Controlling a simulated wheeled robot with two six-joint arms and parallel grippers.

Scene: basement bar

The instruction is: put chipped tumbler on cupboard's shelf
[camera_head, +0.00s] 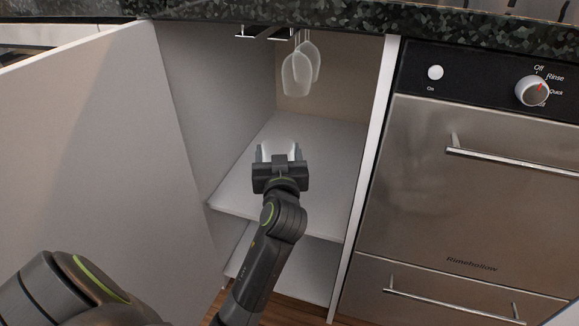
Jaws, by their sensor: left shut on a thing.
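My left gripper (280,158) reaches into the open cupboard, seen from behind, over the upper shelf (335,165). It is shut on the chipped tumbler (265,150), of which only pale, glassy edges show around the fingers. The gripper hides the rest of the tumbler, including any chip. I cannot tell whether the tumbler touches the shelf. The visible part of the upper shelf is bare. My right gripper is not in view.
Stemmed glasses (298,75) hang upside down from a rack (262,33) above the shelf. The cupboard door (95,130) stands open on the left. A lower shelf (300,270) lies below. A dishwasher (480,200) adjoins on the right, under the dark countertop (340,15).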

